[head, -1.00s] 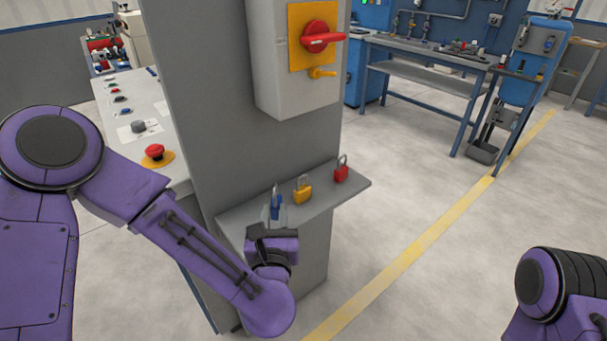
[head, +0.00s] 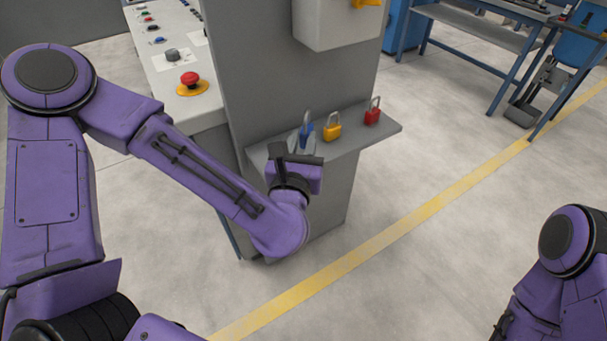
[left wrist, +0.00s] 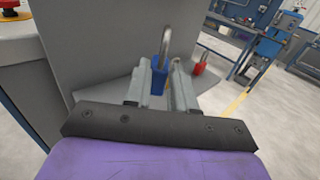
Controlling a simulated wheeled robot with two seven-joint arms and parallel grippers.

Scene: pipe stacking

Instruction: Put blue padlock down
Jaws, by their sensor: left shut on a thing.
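The blue padlock (head: 307,133) is at the left part of the grey shelf (head: 370,138), with its shackle upright. My left gripper (head: 302,143) is shut on it. In the left wrist view the blue padlock (left wrist: 158,80) shows between the two fingers (left wrist: 158,88). Its lower part is hidden by the gripper in the head view, so I cannot tell if it touches the shelf. A yellow padlock (head: 332,131) and a red padlock (head: 372,115) stand to its right on the shelf. My right gripper is out of view; only part of the right arm shows.
The shelf sticks out from a grey panel, with a grey switch box (head: 335,25) above. A console with a red emergency button (head: 190,82) is on the left. A blue workbench (head: 480,45) stands behind.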

